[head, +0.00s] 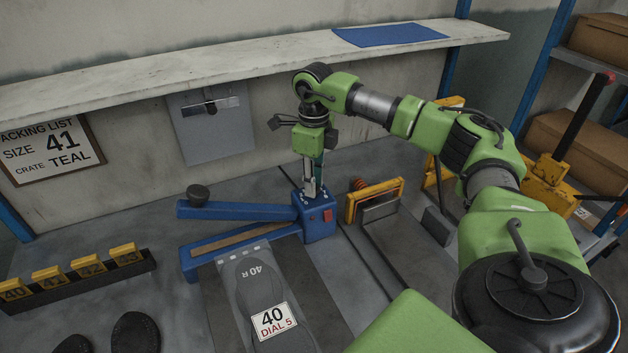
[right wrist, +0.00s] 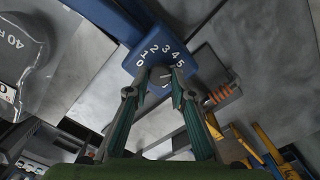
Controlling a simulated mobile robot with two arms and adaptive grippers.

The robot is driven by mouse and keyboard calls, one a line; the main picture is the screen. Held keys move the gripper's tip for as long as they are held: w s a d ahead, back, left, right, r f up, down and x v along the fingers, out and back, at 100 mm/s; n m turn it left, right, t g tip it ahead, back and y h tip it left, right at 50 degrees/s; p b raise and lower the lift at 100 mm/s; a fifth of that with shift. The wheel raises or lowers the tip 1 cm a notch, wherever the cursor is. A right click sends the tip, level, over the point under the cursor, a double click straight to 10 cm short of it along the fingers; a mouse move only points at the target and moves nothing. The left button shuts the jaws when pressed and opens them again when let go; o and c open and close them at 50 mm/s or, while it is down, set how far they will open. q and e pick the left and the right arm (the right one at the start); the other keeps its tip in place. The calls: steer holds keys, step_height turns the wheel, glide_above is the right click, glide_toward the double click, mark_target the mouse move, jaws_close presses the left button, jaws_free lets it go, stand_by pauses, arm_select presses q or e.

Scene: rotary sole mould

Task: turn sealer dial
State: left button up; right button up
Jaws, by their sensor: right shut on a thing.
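The blue sealer (head: 318,226) stands on the bench, its long arm raised a little over its lower bar at the left. It also shows in the right wrist view (right wrist: 118,20). On its top face is the dial (right wrist: 159,74), ringed by white numbers from 0 to 5. My right gripper (head: 312,192) points straight down on the box top. In the right wrist view its fingertips (right wrist: 160,76) are closed around the dial's knob, which they partly hide. I cannot read the knob's setting. My left gripper is not in view.
A card reading "40 DIAL 5" (head: 274,321) lies on a grey sole shape marked 40 R (head: 252,283). A packing list (head: 52,148) reads size 41, crate teal. Yellow number tags (head: 84,266) stand at left. A yellow-framed device (head: 375,200) stands close right of the sealer. A shelf (head: 230,72) runs above.

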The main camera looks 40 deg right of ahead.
steer(key=shift+w+r, duration=0.1)
steer(key=o, duration=1.1)
step_height(320, 180, up, 12)
stand_by(0.5)
